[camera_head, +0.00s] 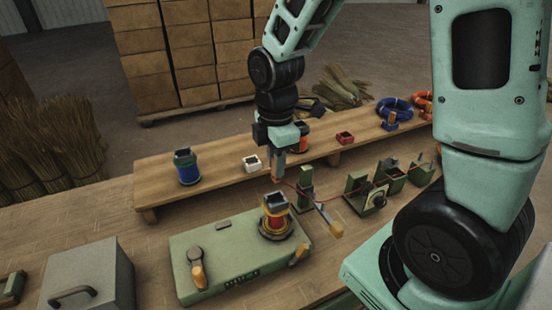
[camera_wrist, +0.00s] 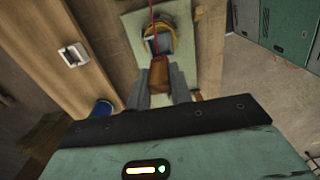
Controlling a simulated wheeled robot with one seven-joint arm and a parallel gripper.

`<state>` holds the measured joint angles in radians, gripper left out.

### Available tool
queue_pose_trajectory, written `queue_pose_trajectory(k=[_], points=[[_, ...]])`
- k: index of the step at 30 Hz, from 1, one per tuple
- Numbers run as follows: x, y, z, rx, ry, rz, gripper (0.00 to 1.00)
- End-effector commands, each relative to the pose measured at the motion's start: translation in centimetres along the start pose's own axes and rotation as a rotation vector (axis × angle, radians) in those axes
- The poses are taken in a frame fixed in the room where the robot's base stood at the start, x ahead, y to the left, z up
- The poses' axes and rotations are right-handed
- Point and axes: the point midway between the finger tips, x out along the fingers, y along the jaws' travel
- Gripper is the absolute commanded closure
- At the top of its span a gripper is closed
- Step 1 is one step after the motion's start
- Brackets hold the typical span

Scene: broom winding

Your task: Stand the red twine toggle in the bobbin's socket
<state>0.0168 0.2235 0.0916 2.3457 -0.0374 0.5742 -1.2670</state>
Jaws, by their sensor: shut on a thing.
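My gripper (camera_head: 278,163) is shut on the toggle (camera_head: 277,173), a small brown wooden-looking block with red twine at its end. In the wrist view the toggle (camera_wrist: 158,76) sits between the two grey fingers (camera_wrist: 158,90). The bobbin (camera_head: 276,217), red and yellow with a dark square socket on top, stands upright on a green machine bed (camera_head: 215,255). The toggle is above the bobbin's socket and apart from it in the head view. In the wrist view the yellow bobbin (camera_wrist: 148,42) shows beyond the toggle, which partly hides it.
Red twine (camera_head: 318,200) runs right from the toggle past a green post (camera_head: 305,190). A raised shelf behind holds a blue spool (camera_head: 187,168), a white block (camera_head: 252,163) and a red block (camera_head: 345,138). A grey box (camera_head: 88,280) stands at front left.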

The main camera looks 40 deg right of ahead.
Motion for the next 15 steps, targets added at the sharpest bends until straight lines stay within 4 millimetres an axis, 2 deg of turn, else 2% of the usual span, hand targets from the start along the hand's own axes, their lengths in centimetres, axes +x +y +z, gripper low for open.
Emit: queue_pose_trajectory(k=[15], points=[[3.2,0.0,0.0,0.001,0.0,-0.001,1.0]])
